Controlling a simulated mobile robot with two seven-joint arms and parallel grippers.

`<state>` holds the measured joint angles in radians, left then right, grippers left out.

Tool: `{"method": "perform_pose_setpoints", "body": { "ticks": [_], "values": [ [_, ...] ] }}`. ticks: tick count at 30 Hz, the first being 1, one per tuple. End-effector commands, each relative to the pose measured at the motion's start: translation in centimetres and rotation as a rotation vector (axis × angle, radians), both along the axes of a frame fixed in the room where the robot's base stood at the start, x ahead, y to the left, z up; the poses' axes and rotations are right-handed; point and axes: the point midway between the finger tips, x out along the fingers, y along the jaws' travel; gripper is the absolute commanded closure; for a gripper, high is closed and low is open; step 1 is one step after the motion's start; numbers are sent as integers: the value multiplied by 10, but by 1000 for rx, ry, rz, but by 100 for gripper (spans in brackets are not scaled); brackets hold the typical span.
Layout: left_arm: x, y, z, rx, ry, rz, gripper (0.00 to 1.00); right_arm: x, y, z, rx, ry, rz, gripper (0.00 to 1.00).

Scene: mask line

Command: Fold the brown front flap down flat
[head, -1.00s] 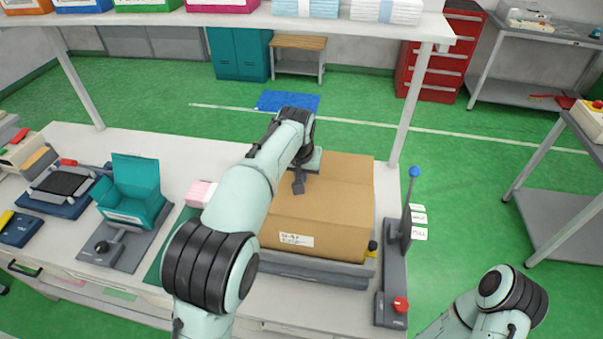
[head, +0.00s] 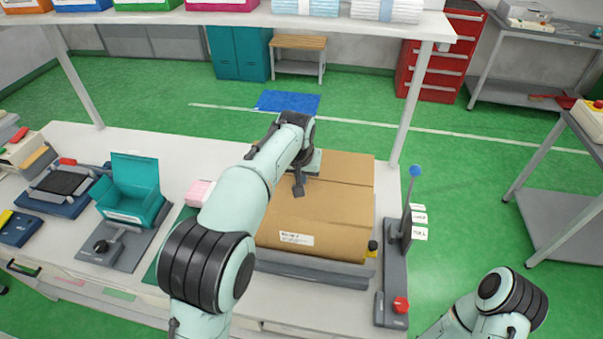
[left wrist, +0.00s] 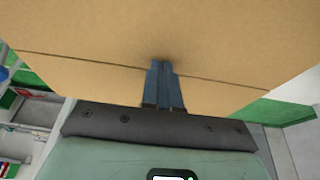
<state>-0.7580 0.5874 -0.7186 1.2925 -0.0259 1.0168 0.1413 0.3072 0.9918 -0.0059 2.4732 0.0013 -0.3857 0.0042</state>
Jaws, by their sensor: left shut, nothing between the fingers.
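The brown cardboard box (head: 347,168) stands in a grey holder (head: 315,271) on the bench, with a seam running across its top. The brown front flap (head: 325,212) is the panel nearest me. It looks almost flat, but I cannot tell its exact angle. A white label (head: 296,238) shows below it. My left gripper (head: 299,191) is shut and empty, pointing down at the box top near the seam. In the left wrist view its closed fingers (left wrist: 161,66) reach the cardboard (left wrist: 190,35); whether they touch is unclear. My right gripper is out of view.
A grey post with a blue knob (head: 415,171) and a red button (head: 400,304) stands right of the box. A teal bin (head: 130,203) and a pink-white block (head: 199,193) are to the left. A shelf (head: 240,17) spans above the bench.

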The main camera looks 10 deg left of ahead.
Motion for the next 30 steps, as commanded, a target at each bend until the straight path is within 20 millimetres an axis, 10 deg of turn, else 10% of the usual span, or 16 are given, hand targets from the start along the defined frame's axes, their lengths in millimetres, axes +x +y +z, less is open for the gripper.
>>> {"method": "perform_pose_setpoints", "body": {
  "ticks": [14, 30],
  "values": [
    [-5, 0, 9, 6, 24, 1, 100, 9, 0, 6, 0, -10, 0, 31],
    [-37, -1, 109, 5, 23, 0, 100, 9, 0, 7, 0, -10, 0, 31]
  ]
}}
